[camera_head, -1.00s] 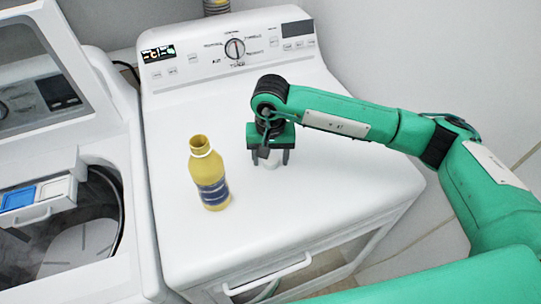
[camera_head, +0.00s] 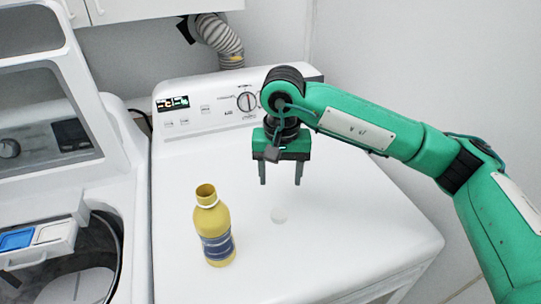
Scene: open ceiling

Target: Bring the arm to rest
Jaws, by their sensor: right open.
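My right arm (camera_head: 365,130) is green and comes in from the right, reaching over the white dryer. My right gripper (camera_head: 281,183) points down with its two fingers apart and nothing between them. It is raised above the dryer top. A yellow bottle (camera_head: 213,225) with a dark blue label stands upright and uncapped to the left of the gripper. My left gripper does not show.
The dryer top (camera_head: 350,235) is clear to the right of the bottle. The open washer (camera_head: 100,240) stands at the left with its lid (camera_head: 45,115) raised. A control panel (camera_head: 205,108), a ribbed hose (camera_head: 219,38) and white cabinets (camera_head: 110,8) are at the back.

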